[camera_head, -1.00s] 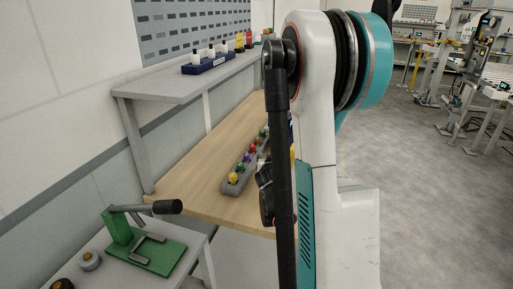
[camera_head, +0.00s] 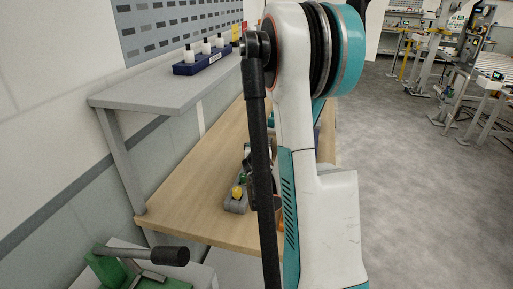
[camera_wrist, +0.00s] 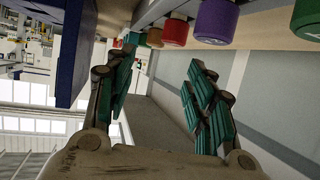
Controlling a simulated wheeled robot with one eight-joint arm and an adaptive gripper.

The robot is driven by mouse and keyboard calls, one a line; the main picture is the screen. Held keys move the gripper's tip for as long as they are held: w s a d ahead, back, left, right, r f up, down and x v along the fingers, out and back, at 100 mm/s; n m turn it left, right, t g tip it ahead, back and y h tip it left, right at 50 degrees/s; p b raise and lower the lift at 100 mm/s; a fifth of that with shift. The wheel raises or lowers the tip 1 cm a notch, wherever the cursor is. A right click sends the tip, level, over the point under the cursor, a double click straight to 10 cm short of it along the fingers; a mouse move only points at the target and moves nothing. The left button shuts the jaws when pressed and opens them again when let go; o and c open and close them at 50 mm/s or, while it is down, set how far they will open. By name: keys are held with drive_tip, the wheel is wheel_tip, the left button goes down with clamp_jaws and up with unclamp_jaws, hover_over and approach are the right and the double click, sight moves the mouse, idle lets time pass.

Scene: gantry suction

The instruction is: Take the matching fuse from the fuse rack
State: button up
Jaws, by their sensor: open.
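The grey fuse rack (camera_head: 235,207) lies on the wooden bench, mostly hidden behind my arm in the head view. A yellow fuse (camera_head: 237,192) shows at its near end. In the wrist view, the rack's grey edge (camera_wrist: 157,13) runs along the top, with a green fuse (camera_wrist: 306,18), a purple fuse (camera_wrist: 215,20), a red fuse (camera_wrist: 175,30) and a brownish-orange one (camera_wrist: 154,38). My gripper (camera_wrist: 161,58) is open and empty, its fingers below the fuses in that picture. Which fuse matches cannot be told.
A green lever press (camera_head: 110,268) stands on the near side table. A dark blue panel (camera_wrist: 72,55) is close to my left finger in the wrist view.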

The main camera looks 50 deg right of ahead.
drive_tip(key=b+x, duration=0.1)
drive_tip(key=x, duration=0.6)
drive_tip(key=b+x, duration=0.1)
drive_tip(key=x, duration=0.1)
drive_tip(key=b+x, duration=0.1)
drive_tip(key=x, duration=0.2)
drive_tip(key=shift+s+d+r, duration=0.1)
drive_tip(key=shift+s+d, duration=0.15)
clamp_jaws()
